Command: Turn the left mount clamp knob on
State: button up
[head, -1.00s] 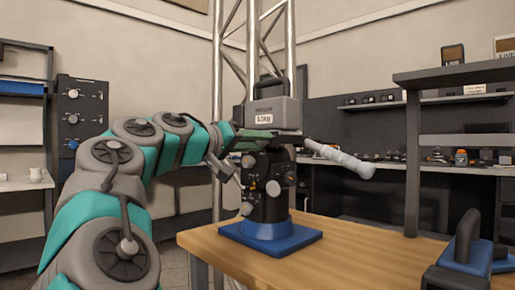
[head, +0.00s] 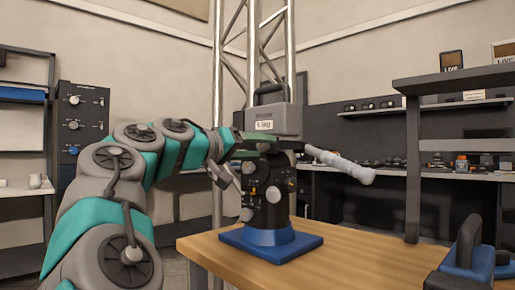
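A black mount (head: 266,205) with several grey knobs stands upright on a blue base (head: 270,245) on the wooden table. One round knob (head: 247,214) is low on its left side, another knob (head: 249,167) is higher up, and a larger knob (head: 273,194) faces me. I cannot tell which one is the left clamp knob. A grey box (head: 272,120) with a weight label sits on top, and a pale-gripped handle (head: 340,165) sticks out to the right. My gripper (head: 222,176) is at the mount's upper left, close to the knobs. Its fingers are small and partly hidden, so contact is unclear.
The wooden table (head: 340,262) is clear to the right of the base. A blue and black object (head: 470,250) stands at the right front. A dark shelf unit (head: 412,170) rises behind it. A metal truss (head: 217,100) stands behind the mount.

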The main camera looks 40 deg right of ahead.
jog(key=shift+a, duration=0.1)
jog(key=a, duration=0.7)
jog(key=shift+s+a, duration=0.35)
